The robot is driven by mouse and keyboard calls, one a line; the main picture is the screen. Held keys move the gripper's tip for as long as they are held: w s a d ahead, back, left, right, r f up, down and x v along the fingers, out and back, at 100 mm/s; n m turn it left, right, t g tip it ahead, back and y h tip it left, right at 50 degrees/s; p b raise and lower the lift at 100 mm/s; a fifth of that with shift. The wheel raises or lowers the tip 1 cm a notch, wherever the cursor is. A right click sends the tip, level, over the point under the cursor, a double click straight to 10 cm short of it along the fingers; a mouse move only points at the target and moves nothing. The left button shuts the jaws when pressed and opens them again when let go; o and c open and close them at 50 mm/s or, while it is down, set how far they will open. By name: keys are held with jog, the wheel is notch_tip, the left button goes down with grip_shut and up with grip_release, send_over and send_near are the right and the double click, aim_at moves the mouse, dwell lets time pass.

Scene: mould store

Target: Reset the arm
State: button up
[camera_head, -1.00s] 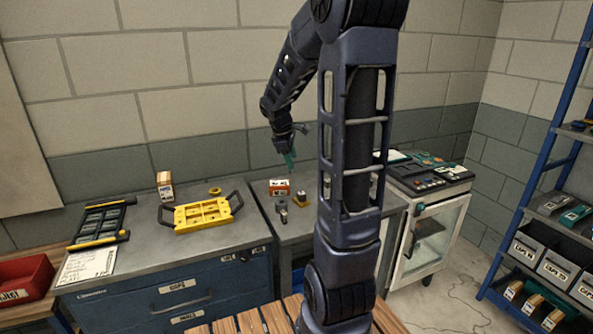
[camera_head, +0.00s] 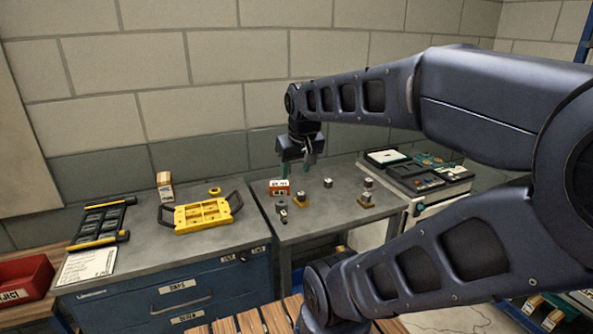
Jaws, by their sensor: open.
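My gripper (camera_head: 296,169) hangs from the end of my arm, pointing down over the back of the grey bench section (camera_head: 320,227) in the middle. Its teal fingertips are apart with nothing visible between them. They are close to a small orange and white box (camera_head: 279,187), which stands just left of and below them in the picture. I cannot tell the exact height above the bench. My arm reaches in from the right and covers much of the right side of the view.
A yellow tray with black handles (camera_head: 203,214) lies left, near a small carton (camera_head: 164,186), a black rack (camera_head: 101,222) and a red bin (camera_head: 26,276). A brick wall stands behind.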

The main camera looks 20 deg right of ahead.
jog(key=shift+s+a+m, duration=0.25)
jog(key=shift+s+m, duration=0.05)
jog(key=shift+s, duration=0.4)
